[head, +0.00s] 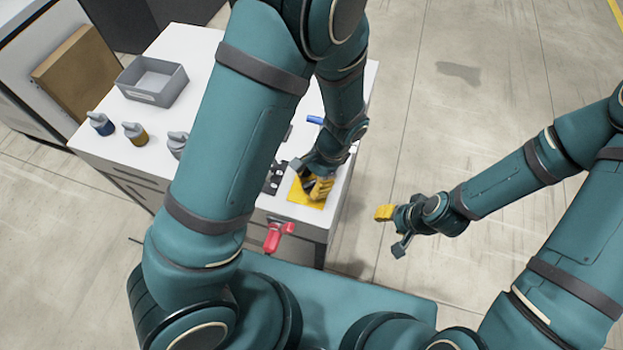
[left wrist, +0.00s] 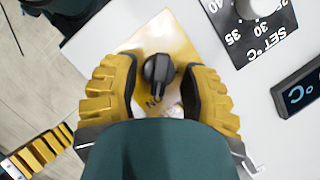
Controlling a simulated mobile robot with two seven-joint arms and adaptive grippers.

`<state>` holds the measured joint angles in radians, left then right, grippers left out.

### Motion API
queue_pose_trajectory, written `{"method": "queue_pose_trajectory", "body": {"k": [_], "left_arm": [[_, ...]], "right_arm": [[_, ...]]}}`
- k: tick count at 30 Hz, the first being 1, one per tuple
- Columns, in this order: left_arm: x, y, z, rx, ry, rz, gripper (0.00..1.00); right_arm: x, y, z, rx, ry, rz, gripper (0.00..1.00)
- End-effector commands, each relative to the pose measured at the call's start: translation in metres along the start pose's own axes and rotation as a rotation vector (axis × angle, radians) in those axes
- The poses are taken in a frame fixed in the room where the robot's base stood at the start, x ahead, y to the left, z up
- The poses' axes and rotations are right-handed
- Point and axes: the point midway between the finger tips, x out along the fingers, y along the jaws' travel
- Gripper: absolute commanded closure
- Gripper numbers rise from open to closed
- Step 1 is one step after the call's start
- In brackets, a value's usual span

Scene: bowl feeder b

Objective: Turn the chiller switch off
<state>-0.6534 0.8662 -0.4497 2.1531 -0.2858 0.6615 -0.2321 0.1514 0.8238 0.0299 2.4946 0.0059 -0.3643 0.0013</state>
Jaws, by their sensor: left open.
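The chiller switch is a black rotary knob (left wrist: 158,68) on a yellow plate (left wrist: 185,48), seen in the left wrist view. Its handle points down in that picture, toward upside-down letters that seem to read ON. My left gripper (left wrist: 160,90) is open, with one yellow ribbed finger on each side of the knob. The right-hand finger is close to the knob; I cannot tell if it touches. In the head view my left gripper (head: 318,188) is low over the yellow plate (head: 303,200) and hides the knob. My right gripper (head: 391,229) is open and empty, above the floor.
A temperature dial (left wrist: 262,32) and a dark display (left wrist: 300,88) sit beside the plate. A red handle (head: 276,236) sticks out at the cabinet's front.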

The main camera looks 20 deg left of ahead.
Motion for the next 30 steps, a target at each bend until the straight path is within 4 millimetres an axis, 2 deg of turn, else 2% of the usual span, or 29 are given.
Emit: {"method": "queue_pose_trajectory", "body": {"k": [4,6,8,21,30], "left_arm": [[-0.0002,0.0,0.0,0.0,0.0,0.0,0.57],[-0.0002,0.0001,0.0,0.0,0.0,0.0,0.82],[-0.0003,0.0,0.0,0.0,0.0,0.0,1.0],[0.0001,0.0,0.0,-0.017,-0.001,0.008,1.0],[0.0006,-0.0007,0.0002,-0.158,-0.001,0.067,1.0]], "right_arm": [[0.0,0.0,0.0001,0.0,0.0,0.0,0.53],[0.0,0.0,0.0001,0.0,0.0,0.0,0.53],[0.0,0.0,0.0001,0.0,0.0,0.0,0.53],[0.0001,0.0001,0.0002,0.0,0.0,0.0,0.53],[0.0002,0.0001,0.0001,0.0,0.0,0.0,0.53]]}}
